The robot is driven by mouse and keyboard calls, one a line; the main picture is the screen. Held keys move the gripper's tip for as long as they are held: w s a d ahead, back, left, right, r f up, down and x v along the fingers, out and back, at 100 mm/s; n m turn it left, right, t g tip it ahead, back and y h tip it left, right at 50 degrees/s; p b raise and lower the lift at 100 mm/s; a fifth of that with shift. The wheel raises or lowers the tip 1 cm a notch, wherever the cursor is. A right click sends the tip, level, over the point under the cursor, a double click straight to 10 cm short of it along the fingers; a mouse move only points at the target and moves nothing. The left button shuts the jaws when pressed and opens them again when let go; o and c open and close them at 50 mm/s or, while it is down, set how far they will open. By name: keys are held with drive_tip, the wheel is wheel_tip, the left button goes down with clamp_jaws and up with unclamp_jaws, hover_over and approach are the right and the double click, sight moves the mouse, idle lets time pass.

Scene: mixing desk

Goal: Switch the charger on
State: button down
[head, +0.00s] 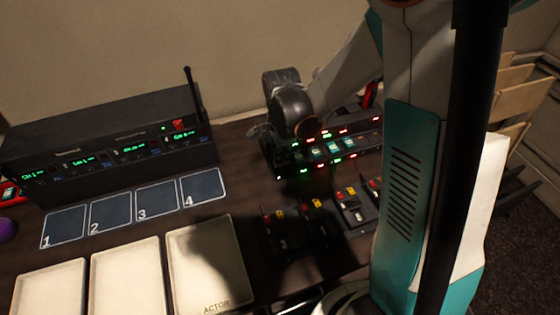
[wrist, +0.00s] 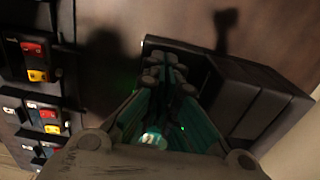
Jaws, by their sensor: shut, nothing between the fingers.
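The charger (head: 345,148) is a long dark unit with rows of red and green lights, on the desk right of centre in the head view. My arm covers part of its back. My gripper (head: 256,132) is at the charger's left end, with its fingers small and dark against the desk. In the wrist view my gripper (wrist: 168,68) is shut and empty, with its fingertips over or beside a black casing (wrist: 262,100) that looks like the charger's end. I cannot tell whether the fingers touch it. I cannot make out a power switch.
Several dark modules with red and yellow buttons (head: 290,208) lie in front of the charger and also show at left in the wrist view (wrist: 36,60). A black receiver rack (head: 110,140) with an antenna stands left. Numbered cards (head: 205,186) and pale pads (head: 125,275) fill the desk's left front.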

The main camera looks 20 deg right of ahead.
drive_tip(key=shift+r+p, duration=2)
drive_tip(key=shift+r, duration=1.1)
drive_tip(key=s+r+n+t, duration=0.7)
drive_tip(key=s+r+n, duration=0.8)
drive_tip(key=r+n, duration=0.2)
drive_tip(key=shift+r+n, duration=0.15)
drive_tip(key=shift+n, duration=0.35)
